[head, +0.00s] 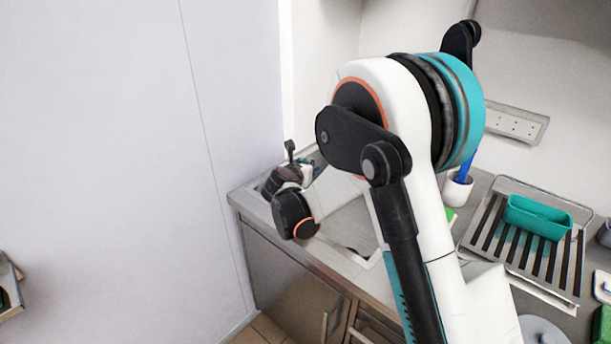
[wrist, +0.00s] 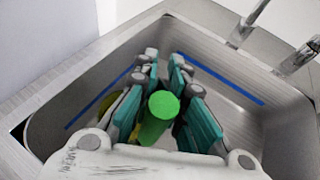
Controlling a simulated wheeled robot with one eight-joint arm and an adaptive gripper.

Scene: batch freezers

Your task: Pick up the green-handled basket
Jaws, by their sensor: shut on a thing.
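The green handle of the green-handled basket (wrist: 158,117) shows in the wrist view as a round green end between the teal finger pads of my gripper (wrist: 164,72). My gripper is shut on this handle inside the metal sink (wrist: 75,92). The rest of the basket is mostly hidden by my fingers, and I cannot tell its outline. In the head view my wrist is over the far left end of the counter, and the handle cannot be made out there.
Blue strips (wrist: 222,80) run along both sides inside the sink. Taps (wrist: 250,20) stand at its upper right edge. A drying rack (head: 480,222) with a teal tub (head: 538,217) and a white cup (head: 457,191) are on the counter at right. A wall (head: 110,150) is close at left.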

